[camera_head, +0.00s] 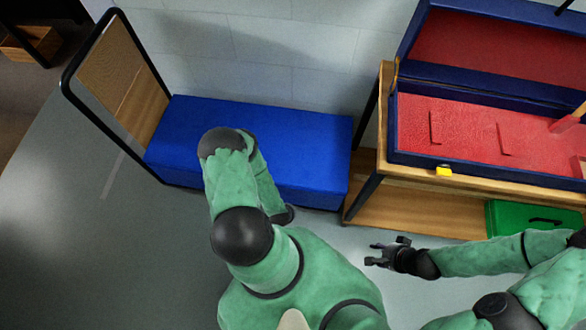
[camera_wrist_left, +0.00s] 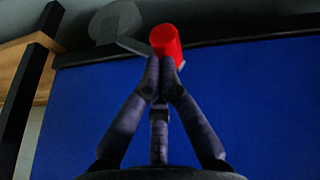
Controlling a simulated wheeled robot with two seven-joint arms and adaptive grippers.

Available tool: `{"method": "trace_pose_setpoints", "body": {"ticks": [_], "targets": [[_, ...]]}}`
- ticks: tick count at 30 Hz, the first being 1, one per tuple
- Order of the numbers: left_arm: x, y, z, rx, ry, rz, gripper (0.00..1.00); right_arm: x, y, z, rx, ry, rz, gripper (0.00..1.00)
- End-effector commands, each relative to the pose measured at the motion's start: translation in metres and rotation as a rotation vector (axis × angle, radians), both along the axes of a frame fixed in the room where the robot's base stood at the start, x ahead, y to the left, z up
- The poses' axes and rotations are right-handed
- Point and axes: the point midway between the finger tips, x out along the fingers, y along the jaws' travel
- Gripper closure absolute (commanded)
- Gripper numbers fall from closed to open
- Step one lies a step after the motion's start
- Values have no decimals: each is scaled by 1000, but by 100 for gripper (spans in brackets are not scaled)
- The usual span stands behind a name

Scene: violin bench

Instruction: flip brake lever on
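The brake lever shows in the left wrist view as a red grip (camera_wrist_left: 166,41) on a grey bar that runs to a round grey plate (camera_wrist_left: 117,22). My left gripper (camera_wrist_left: 158,82) has its fingertips together just below the red grip in that picture. I cannot tell whether they touch the lever; nothing clearly shows between them. In the head view, my left arm bends over the blue bench (camera_head: 300,125) and hides the lever and left fingers. My right gripper (camera_head: 372,253) is open and empty over the floor, right of the bench.
A wooden table (camera_head: 372,170) at the right bears an open blue case with red lining (camera_head: 465,125). A green case (camera_head: 530,218) lies on its lower shelf. A black-framed panel (camera_head: 120,75) stands at the bench's left end. The floor at left is clear.

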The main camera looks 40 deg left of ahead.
Motion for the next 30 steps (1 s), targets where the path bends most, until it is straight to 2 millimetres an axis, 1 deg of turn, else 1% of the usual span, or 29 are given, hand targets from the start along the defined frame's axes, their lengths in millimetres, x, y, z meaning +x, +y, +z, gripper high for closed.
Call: {"method": "trace_pose_setpoints", "body": {"ticks": [3, 12, 30], "targets": [[-2, 5, -6, 1, 0, 3, 100, 0, 0, -5, 0, 0, 0, 60], [-6, 9, -14, 1, 1, 0, 100, 0, 0, -9, 0, 0, 0, 60], [-6, 10, -15, 1, 1, 0, 100, 0, 0, -9, 0, 0, 0, 60]]}}
